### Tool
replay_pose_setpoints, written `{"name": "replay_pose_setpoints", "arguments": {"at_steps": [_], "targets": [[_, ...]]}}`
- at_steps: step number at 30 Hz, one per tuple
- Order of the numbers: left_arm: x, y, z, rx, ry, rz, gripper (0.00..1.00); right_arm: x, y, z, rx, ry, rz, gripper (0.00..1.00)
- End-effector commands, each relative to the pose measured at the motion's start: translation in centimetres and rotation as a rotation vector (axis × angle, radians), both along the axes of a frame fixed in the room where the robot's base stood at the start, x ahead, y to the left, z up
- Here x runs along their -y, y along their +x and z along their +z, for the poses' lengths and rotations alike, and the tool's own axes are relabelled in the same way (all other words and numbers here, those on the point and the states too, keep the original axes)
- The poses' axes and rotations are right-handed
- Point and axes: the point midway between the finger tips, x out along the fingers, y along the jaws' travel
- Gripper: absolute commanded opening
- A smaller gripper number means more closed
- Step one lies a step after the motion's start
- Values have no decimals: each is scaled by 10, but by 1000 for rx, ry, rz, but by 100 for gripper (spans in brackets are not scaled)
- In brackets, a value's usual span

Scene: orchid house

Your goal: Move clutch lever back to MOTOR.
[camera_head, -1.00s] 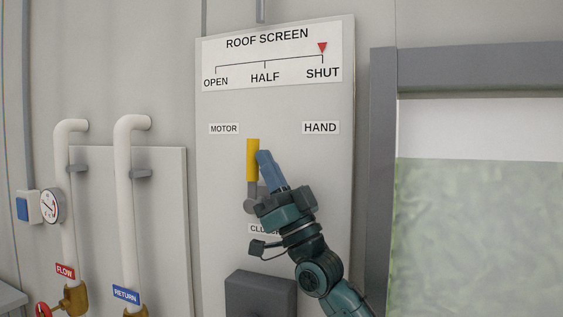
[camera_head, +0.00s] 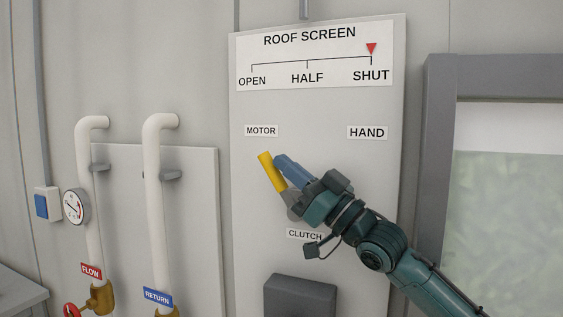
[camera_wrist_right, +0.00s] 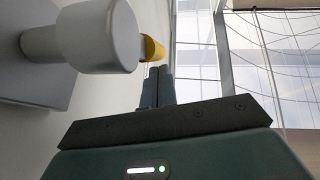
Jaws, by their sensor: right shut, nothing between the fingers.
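The clutch lever (camera_head: 271,171) has a yellow grip and a grey hub, partly hidden behind my right gripper. It tilts up and to the left, its tip just below the MOTOR label (camera_head: 261,131). My right gripper (camera_head: 281,161) is shut and empty, its blue fingers against or very near the right side of the yellow grip. In the right wrist view the grey hub (camera_wrist_right: 95,38) and the end of the yellow grip (camera_wrist_right: 152,48) show beyond the closed fingers (camera_wrist_right: 157,75). The HAND label (camera_head: 367,132) is to the right. My left gripper is not in view.
The ROOF SCREEN scale (camera_head: 315,55) is above, its red pointer (camera_head: 371,48) at SHUT. The CLUTCH label (camera_head: 304,235) and a dark grey box (camera_head: 300,297) are below. White pipes (camera_head: 153,215) with valves stand left, a grey-framed window (camera_head: 437,150) right.

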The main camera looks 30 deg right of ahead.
Motion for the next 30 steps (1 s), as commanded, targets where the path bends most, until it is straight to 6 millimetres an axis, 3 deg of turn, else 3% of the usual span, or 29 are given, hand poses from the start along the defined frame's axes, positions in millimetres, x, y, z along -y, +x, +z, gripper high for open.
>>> {"name": "replay_pose_setpoints", "arguments": {"at_steps": [23,30], "targets": [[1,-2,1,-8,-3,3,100,4,-6,0,-53,-45,1,0],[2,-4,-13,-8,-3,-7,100,13,-20,-15,-55,-47,-1,0]]}}
